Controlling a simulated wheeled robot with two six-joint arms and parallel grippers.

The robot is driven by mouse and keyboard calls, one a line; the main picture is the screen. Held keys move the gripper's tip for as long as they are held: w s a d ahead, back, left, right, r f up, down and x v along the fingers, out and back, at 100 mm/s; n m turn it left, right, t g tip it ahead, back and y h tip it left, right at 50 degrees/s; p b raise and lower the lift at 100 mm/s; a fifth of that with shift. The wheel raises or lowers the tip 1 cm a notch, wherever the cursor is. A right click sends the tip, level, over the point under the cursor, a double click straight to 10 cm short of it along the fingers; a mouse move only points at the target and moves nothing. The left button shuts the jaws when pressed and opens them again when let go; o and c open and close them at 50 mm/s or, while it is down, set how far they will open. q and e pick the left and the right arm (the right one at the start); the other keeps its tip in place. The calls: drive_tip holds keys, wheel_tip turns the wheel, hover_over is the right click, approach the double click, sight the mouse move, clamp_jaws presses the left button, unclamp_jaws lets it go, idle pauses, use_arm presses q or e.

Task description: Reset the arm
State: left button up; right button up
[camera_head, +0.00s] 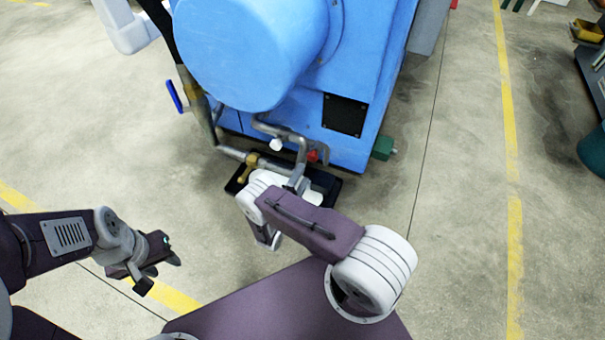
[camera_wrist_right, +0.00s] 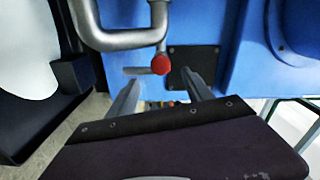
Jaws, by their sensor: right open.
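My right arm reaches forward to the front of the blue grinder (camera_head: 345,75). Its gripper is mostly hidden behind the wrist in the head view. In the right wrist view the right gripper (camera_wrist_right: 161,90) is open, its two grey fingers apart with nothing between their tips. A red round knob (camera_wrist_right: 160,64) on a grey pipe (camera_wrist_right: 125,38) shows just beyond the fingertips; whether a finger touches the pipe I cannot tell. My left gripper (camera_head: 159,272) is low at the left, over bare floor, with its fingers apart and empty.
Pipes with a brass valve (camera_head: 250,161) and a red handle (camera_head: 313,156) stand close to my right gripper. A black tray (camera_head: 325,184) lies below them. A blue lever (camera_head: 174,96) is at the left.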

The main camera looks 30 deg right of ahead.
drive_tip(key=s+d+r+m+g+y+p, duration=0.1)
drive_tip(key=s+d+r+m+g+p, duration=0.15)
drive_tip(key=s+r+m+g, duration=0.6)
drive_tip(key=s+d+r+m+g+y+p, duration=0.1)
drive_tip(key=s+d+r+m+g+p, duration=0.15)
drive_tip(key=r+m+g, duration=0.65)
drive_tip(key=s+a+r+m+t+y+p, duration=0.3)
drive_tip(key=s+a+m+y, duration=0.45)
drive_tip(key=m, duration=1.05)
drive_tip(key=a+r+m+t+y+p, duration=0.1)
drive_tip(key=a+r+m+t+y, duration=0.3)
drive_tip(key=a+r+m, duration=0.5)
use_arm(q)
wheel_tip(320, 180, up, 47)
drive_tip(key=p, duration=3.8)
drive_tip(key=shift+o, duration=1.4)
drive_tip(key=shift+f, duration=0.1)
use_arm(e)
drive_tip(key=d+r+m, duration=0.2)
drive_tip(key=d+r, duration=0.1)
drive_tip(key=r, duration=3.3)
drive_tip(key=shift+s+d+r, duration=0.2)
drive_tip(key=shift+s+r, duration=0.05)
drive_tip(key=shift+s, duration=0.1)
